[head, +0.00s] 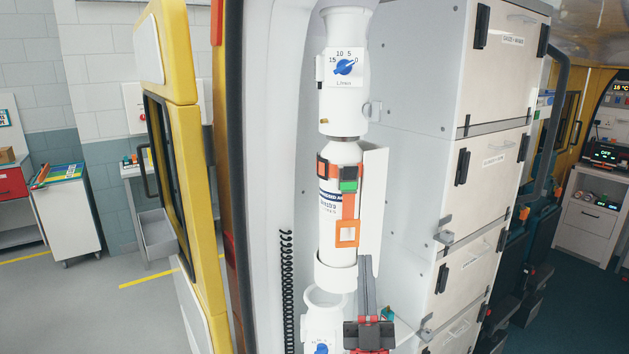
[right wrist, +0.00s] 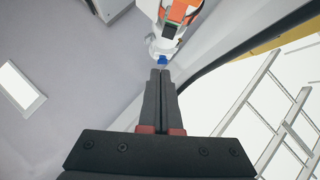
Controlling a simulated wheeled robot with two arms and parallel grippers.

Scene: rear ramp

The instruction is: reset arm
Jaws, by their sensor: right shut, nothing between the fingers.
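My right gripper (head: 365,262) is shut and empty in the head view, pointing upward from the bottom centre. Its fingers stand in front of the wall bracket, just right of the lower end of a white cylinder (head: 328,243). The cylinder is upright, held by an orange strap with a green buckle (head: 348,186). In the right wrist view the closed fingertips (right wrist: 159,72) point toward a white cylinder with orange bands (right wrist: 176,12) and a blue knob (right wrist: 162,60). I cannot tell whether they touch. My left gripper is not in view.
A white housing with a blue dial (head: 345,67) sits above the cylinder, and a second blue-dialled unit (head: 321,348) below. White cabinets (head: 465,215) stand close on the right. A yellow door (head: 186,150) is open at left, with free floor beyond.

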